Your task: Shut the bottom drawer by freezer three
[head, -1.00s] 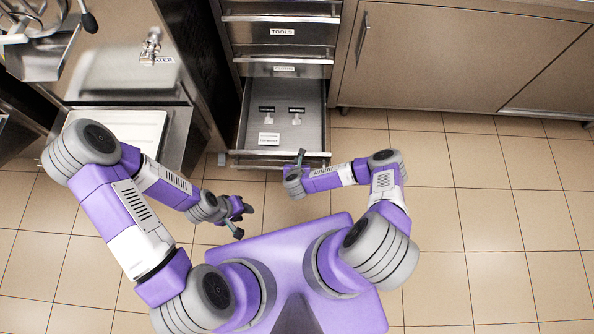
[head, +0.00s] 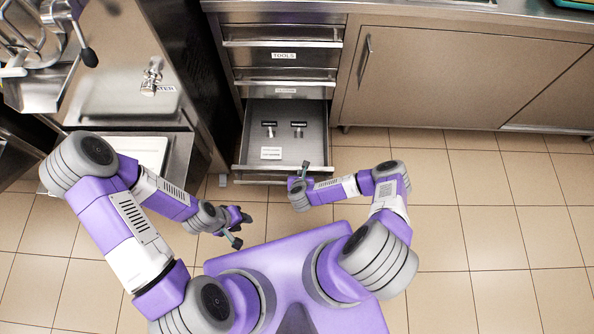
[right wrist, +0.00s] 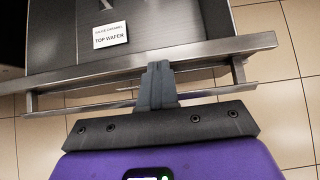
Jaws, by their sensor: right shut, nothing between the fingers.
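The bottom drawer (head: 236,152) stands pulled out of the cabinet below the TOOLS drawer. Two dark-topped utensils (head: 298,125) and a white label (head: 271,153) show inside it. In the right wrist view, a label reading "TOP WAFER" (right wrist: 110,35) lies in the drawer. My right gripper (head: 304,166) is at the right part of the drawer's front. Its shut, empty fingers (right wrist: 158,82) meet the drawer's front edge and handle in the right wrist view; exact contact is hard to tell. My left gripper (head: 238,228) is open and empty, over the floor in front of the drawer's left side.
Two drawers above, one labelled TOOLS (head: 283,56), are shut. A wide cabinet door (head: 410,75) is shut on the right. A steel freezer machine (head: 125,95) stands on the left. The tiled floor (head: 490,220) on the right is clear.

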